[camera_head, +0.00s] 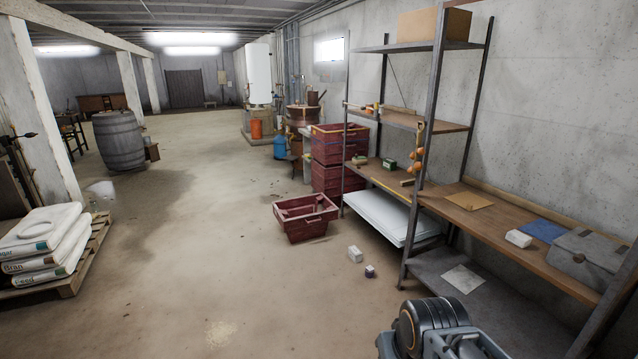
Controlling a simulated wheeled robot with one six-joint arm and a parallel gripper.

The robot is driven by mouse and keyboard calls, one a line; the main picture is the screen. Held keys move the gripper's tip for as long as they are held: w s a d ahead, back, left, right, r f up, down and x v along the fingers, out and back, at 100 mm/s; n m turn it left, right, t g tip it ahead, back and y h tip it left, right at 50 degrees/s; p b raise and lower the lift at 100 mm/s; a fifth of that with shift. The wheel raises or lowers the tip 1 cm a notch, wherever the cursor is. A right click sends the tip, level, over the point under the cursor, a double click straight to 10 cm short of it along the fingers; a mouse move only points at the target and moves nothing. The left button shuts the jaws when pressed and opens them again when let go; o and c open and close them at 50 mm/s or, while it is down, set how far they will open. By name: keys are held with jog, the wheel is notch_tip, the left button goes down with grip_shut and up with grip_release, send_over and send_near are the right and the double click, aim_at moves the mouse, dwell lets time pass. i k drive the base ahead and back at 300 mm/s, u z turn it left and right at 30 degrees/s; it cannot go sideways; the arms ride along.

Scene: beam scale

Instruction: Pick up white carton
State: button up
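A small white carton-like box (355,254) lies on the concrete floor, right of the red crate on the floor. Another small white block-like item (518,238) lies on the wooden shelf board at the right. I cannot tell from this view which of them is the white carton. Part of my own arm shows at the bottom right edge. My gripper's fingers are not in the picture.
A red crate (305,218) stands on the floor near stacked red crates (332,145). A metal shelf rack (409,250) stands along the right wall. Sacks (45,245) lie on a pallet at left. The middle floor is clear.

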aim_at(354, 253)
jog(key=z, duration=0.15)
jog(key=i, duration=1.85)
jog(key=u, duration=0.3)
jog(key=i, duration=2.45)
jog(key=z, duration=0.6)
jog(key=i, duration=0.4)
jog(key=z, duration=0.3)
